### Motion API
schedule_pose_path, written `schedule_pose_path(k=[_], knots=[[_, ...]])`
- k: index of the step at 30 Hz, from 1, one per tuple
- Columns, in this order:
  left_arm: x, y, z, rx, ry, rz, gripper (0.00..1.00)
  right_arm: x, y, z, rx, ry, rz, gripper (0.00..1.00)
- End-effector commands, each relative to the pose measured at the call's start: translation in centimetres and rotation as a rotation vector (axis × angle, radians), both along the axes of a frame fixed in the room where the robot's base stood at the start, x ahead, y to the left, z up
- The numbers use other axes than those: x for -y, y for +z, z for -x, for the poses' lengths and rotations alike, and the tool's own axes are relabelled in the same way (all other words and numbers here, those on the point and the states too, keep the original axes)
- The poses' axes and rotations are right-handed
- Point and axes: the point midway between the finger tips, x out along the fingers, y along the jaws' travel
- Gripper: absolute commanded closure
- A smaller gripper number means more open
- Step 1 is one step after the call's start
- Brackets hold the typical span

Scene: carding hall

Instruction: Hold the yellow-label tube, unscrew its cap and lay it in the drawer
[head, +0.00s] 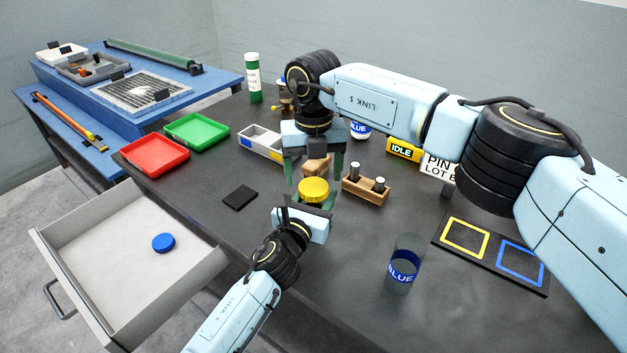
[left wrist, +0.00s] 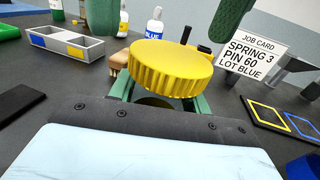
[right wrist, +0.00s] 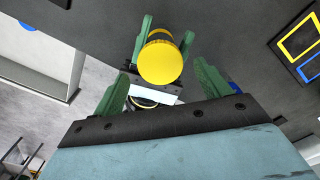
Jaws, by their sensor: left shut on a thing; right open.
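The tube's yellow ribbed cap (head: 314,187) is on top, between my grippers, and fills the middle of the left wrist view (left wrist: 172,75). The tube's body and label are mostly hidden below it. My left gripper (head: 314,203) is shut on the tube under the cap. My right gripper (head: 313,168) is open, pointing down just above the cap; in the right wrist view the cap (right wrist: 161,62) shows beyond its spread fingers, not gripped. The open drawer (head: 100,240) is at the lower left, with a blue cap (head: 163,242) lying in it.
An uncapped blue-label tube (head: 405,268) stands at front right, beside a pad (head: 490,255) with yellow and blue squares. A wooden block (head: 365,192) with metal pins is close behind my grippers. Red (head: 155,157) and green (head: 197,132) trays and a grey divided bin (head: 262,142) stand left.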

Motion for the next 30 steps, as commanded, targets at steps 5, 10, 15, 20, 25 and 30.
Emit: schedule_pose_path(k=[5, 10, 15, 20, 25, 30], knots=[[0.0, -0.1, 0.0, -0.001, 0.001, 0.0, 1.0, 0.0, 1.3, 0.0, -0.001, -0.012, -0.001, 0.27], [0.0, -0.1, 0.0, -0.001, 0.0, 0.0, 1.0, -0.1, 1.9, 0.0, 0.0, -0.15, -0.001, 0.27], [0.0, -0.1, 0.0, -0.001, 0.0, 0.0, 1.0, -0.1, 3.1, 0.0, 0.0, -0.416, -0.002, 0.27], [0.0, -0.1, 0.0, -0.001, 0.0, 0.0, 1.0, -0.1, 4.0, 0.0, 0.0, -0.637, -0.002, 0.27], [0.0, 0.0, 0.0, -0.001, 0.0, 0.0, 1.0, 0.0, 4.5, 0.0, -0.001, -0.77, 0.0, 0.27], [0.0, 0.0, 0.0, -0.001, 0.0, 0.0, 1.0, 0.0, 3.2, 0.1, -0.004, -0.8, 0.001, 0.27]])
